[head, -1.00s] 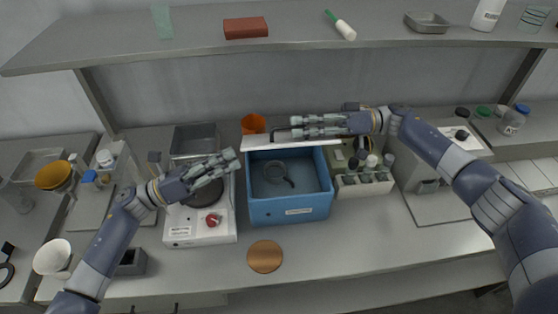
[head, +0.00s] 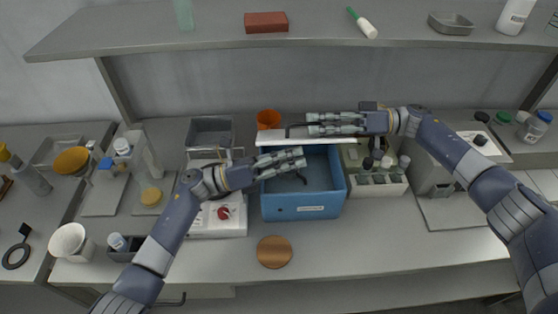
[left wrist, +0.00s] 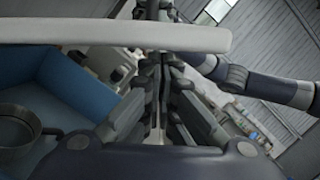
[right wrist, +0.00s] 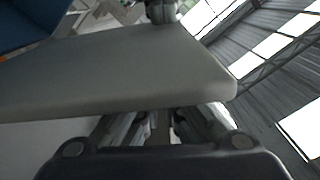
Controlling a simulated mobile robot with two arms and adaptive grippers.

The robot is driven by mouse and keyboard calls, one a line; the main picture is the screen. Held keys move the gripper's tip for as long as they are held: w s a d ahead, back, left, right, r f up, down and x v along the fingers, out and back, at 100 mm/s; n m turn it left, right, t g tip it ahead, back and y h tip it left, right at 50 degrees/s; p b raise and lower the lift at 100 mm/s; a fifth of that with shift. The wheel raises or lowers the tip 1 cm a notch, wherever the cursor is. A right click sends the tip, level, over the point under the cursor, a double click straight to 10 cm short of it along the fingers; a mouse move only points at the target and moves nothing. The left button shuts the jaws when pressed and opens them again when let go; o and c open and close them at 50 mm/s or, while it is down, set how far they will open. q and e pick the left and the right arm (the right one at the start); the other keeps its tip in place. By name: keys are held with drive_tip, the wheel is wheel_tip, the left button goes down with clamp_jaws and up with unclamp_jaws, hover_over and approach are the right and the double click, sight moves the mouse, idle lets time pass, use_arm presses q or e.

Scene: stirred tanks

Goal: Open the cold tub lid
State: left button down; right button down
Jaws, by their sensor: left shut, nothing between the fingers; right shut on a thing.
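The cold tub is a blue open box (head: 303,204) on the bench, with a dark round item (head: 288,182) inside. Its white lid (head: 310,136) is raised and stands along the tub's back edge. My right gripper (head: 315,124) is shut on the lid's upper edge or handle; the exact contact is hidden. In the right wrist view the lid (right wrist: 120,70) lies across the fingers. In the left wrist view the lid's edge (left wrist: 120,35) crosses above the fingers.
A white hotplate (head: 218,218) stands left of the tub, a bottle rack (head: 378,187) right of it. An orange cup (head: 268,119) is behind. A round copper disc (head: 274,252) lies in front.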

use_arm(q)
drive_tip(key=shift+d, duration=0.1)
use_arm(e)
drive_tip(key=shift+f, duration=0.1)
use_arm(q)
drive_tip(key=shift+w+r, duration=0.4)
drive_tip(key=shift+r, duration=0.25)
use_arm(e)
drive_tip(key=c, duration=1.7)
unclamp_jaws()
drive_tip(key=shift+f, duration=0.15)
use_arm(q)
drive_tip(key=shift+r, duration=0.15)
use_arm(e)
drive_tip(key=shift+s, duration=0.1)
drive_tip(key=shift+d, duration=0.1)
